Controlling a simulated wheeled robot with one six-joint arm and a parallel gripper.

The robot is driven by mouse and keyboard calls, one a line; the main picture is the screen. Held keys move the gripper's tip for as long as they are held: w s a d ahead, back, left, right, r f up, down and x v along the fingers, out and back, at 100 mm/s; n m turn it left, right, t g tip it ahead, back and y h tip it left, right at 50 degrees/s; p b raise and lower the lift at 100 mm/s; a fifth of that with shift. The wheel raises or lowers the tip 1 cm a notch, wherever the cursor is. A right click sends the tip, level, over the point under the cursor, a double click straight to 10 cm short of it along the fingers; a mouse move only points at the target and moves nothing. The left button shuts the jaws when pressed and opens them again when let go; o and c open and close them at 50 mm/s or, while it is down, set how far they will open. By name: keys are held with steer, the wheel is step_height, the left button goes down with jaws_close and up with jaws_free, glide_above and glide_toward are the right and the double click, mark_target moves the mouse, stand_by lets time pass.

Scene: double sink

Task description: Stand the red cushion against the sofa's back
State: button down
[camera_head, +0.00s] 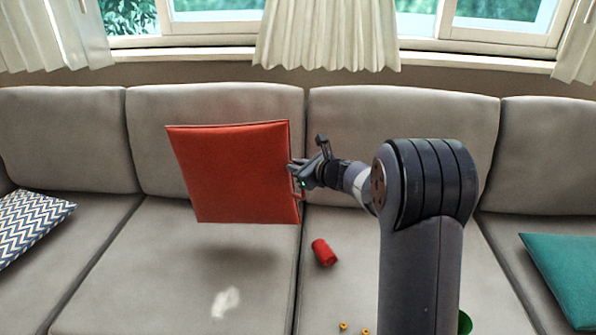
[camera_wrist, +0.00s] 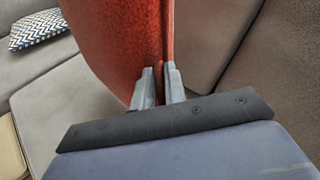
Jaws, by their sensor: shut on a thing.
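The red cushion (camera_head: 235,173) is a flat square, held nearly upright above the seat in front of the sofa's back (camera_head: 215,105). Its shadow lies on the seat below, so it appears clear of the seat. My gripper (camera_head: 296,175) is shut on its right edge. In the wrist view my gripper (camera_wrist: 159,85) has both fingers closed around the edge of the red cushion (camera_wrist: 115,40). Whether the cushion touches the back cannot be told.
A small red cylinder (camera_head: 324,252), a pale patch (camera_head: 226,302) and small yellow items (camera_head: 343,327) lie on the seat. A zigzag-patterned cushion (camera_head: 30,225) is at the left and a teal cushion (camera_head: 562,275) at the right. Curtains and windows are behind.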

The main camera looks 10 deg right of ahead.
steer(key=shift+w+d, duration=0.1)
steer(key=shift+w, duration=0.2)
steer(key=w+d+f+b, duration=0.1)
steer(key=w+f, duration=0.6)
steer(key=f, duration=0.2)
steer(key=shift+w+d+f+n+b, duration=0.15)
steer(key=shift+w+d+n+b, duration=0.1)
steer(key=shift+w+n+b, duration=0.1)
steer(key=c, duration=1.4)
jaws_free()
steer(key=shift+o, duration=0.2)
steer(key=v, duration=1)
steer(key=shift+s+d+p, duration=0.25)
steer(key=shift+s+p, duration=0.1)
